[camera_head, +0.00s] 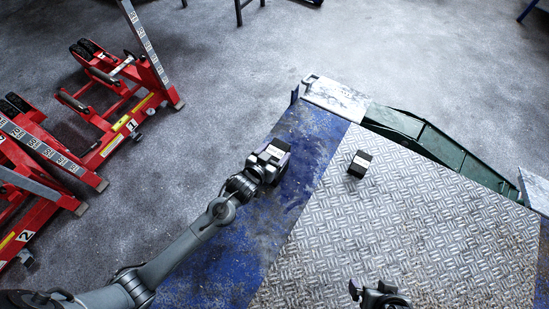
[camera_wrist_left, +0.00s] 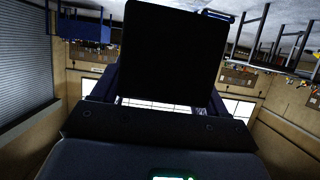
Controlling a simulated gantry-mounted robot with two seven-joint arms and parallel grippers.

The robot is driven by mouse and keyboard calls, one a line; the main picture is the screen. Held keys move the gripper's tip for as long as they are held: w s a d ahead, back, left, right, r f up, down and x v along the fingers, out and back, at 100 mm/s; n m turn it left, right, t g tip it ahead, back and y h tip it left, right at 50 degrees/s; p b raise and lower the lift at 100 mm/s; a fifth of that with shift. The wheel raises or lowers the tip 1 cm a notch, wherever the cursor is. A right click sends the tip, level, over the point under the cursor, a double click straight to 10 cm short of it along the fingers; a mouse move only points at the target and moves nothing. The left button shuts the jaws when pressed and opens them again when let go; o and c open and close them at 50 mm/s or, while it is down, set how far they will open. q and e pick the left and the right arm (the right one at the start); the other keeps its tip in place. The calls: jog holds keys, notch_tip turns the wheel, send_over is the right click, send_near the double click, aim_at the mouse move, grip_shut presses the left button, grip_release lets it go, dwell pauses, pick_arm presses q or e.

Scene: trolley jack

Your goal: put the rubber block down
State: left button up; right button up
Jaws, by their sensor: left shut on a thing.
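My left gripper (camera_head: 274,154) is over the worn blue strip beside the metal plate and is shut on a rubber block. The held rubber block (camera_wrist_left: 175,52) is a large black square shape standing up between the fingers in the left wrist view. In the head view the gripper mostly hides it. Another black block (camera_head: 360,163) with a pale side lies on the tread plate (camera_head: 420,220), to the right of the left gripper and apart from it. My right gripper (camera_head: 380,294) shows only partly at the bottom edge, and its jaws are unclear.
Red trolley jacks (camera_head: 120,115) stand on the grey floor at the left, one marked 1 and one marked 2. A green ramp part (camera_head: 430,140) runs along the plate's far edge. Much of the tread plate is bare.

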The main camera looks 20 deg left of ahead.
aim_at(275, 158)
pick_arm(q)
notch_tip(275, 158, down, 4)
jog(key=shift+r+b, duration=0.25)
jog(key=shift+b, duration=0.1)
jog(key=o, duration=1.4)
jog(key=shift+f, duration=0.25)
jog(key=shift+o, duration=0.2)
jog(key=shift+r, duration=0.15)
